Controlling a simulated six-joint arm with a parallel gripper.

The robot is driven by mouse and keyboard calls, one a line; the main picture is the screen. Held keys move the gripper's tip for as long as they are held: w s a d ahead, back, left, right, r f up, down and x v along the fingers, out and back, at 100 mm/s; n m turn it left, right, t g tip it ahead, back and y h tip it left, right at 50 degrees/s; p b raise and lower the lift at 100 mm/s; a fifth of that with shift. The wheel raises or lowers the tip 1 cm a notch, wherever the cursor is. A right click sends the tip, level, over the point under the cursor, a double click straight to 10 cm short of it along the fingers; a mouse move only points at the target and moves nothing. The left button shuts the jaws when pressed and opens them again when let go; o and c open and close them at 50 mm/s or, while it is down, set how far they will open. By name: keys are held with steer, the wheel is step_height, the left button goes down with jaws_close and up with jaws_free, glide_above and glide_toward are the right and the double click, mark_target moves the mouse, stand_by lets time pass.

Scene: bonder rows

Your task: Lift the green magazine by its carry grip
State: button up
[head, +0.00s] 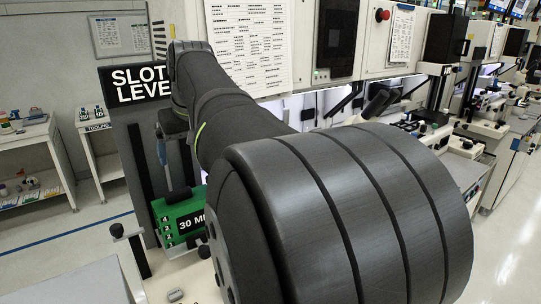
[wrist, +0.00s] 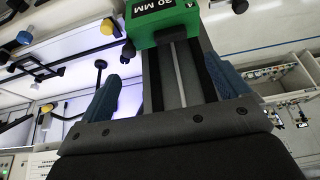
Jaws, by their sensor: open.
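The green magazine (head: 176,216), with a white "30 MM" label on black, stands on the machine at lower left in the head view, partly hidden by my arm. It also shows at the top of the wrist view (wrist: 157,27), cut off by the frame edge. My gripper (wrist: 172,85) is open, with blue-grey fingers spread wide to left and right in the wrist view. The magazine lies beyond the fingertips, between their lines, and I see no contact.
A grey post with a "SLOT LEVEL" sign (head: 141,84) stands close behind the magazine. A black knob (head: 117,230) on a bracket stands at its left. White machine cabinets (head: 390,40) line the back. Open floor (head: 75,240) lies to the left.

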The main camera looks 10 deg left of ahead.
steer(key=m+g+h, duration=0.3)
steer(key=m, duration=1.5)
glide_above(183, 199)
step_height(183, 199, down, 3)
steer(key=f, duration=1.2)
steer(key=shift+w+a, duration=0.15)
steer(key=shift+w, duration=0.05)
steer(key=shift+w+a+f, duration=0.1)
steer(key=shift+w+f, duration=0.05)
steer(key=shift+f, duration=1.2)
steer(key=shift+w+a+f, duration=0.1)
steer(key=shift+f, duration=1.25)
steer(key=c, duration=1.5)
steer(key=shift+c, duration=0.3)
